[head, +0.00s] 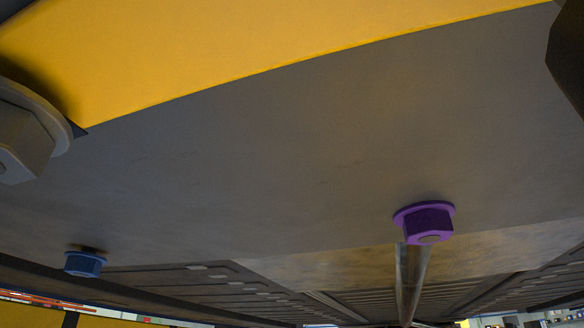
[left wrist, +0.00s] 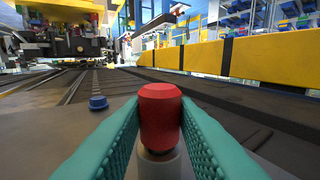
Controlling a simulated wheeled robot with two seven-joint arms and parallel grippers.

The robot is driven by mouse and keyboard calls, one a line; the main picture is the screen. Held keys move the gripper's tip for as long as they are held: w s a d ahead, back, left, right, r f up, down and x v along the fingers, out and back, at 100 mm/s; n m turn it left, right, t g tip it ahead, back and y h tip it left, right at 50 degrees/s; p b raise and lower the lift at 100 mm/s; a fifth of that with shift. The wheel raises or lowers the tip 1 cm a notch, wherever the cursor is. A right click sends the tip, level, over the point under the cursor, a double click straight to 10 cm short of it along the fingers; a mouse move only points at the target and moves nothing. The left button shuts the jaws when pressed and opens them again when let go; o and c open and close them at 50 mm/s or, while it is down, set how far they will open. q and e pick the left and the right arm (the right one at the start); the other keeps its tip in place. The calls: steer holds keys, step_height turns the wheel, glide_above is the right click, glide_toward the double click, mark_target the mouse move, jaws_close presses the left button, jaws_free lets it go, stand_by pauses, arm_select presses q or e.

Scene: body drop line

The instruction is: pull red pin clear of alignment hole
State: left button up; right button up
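The red pin (left wrist: 160,115) stands upright in the middle of the left wrist view, with a grey cylindrical piece (left wrist: 160,165) directly below it. My left gripper (left wrist: 160,108) has its two teal ribbed fingers pressed against the pin's left and right sides, with no gap showing. The alignment hole cannot be made out; the pin and fingers cover the area around the pin's base. Neither gripper shows in the head view, and my right gripper is in no view.
The head view shows a large grey surface (head: 250,160) with a purple bolt (head: 427,221), a blue bolt (head: 85,263) and a grey bolt (head: 25,135). A blue bolt (left wrist: 97,102) stands left of the pin. Yellow barriers (left wrist: 250,54) line the back.

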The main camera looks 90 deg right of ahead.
arm_select(q)
steer(key=shift+w+a, duration=0.15)
steer(key=shift+w, duration=0.25)
jaws_close()
steer(key=shift+o, duration=1.2)
jaws_free()
steer(key=shift+w+t, duration=0.15)
steer(key=shift+t, duration=0.25)
jaws_close()
steer(key=shift+s+d+f+b, duration=0.2)
steer(key=shift+s+f+b, duration=0.1)
steer(key=shift+f+b, duration=0.15)
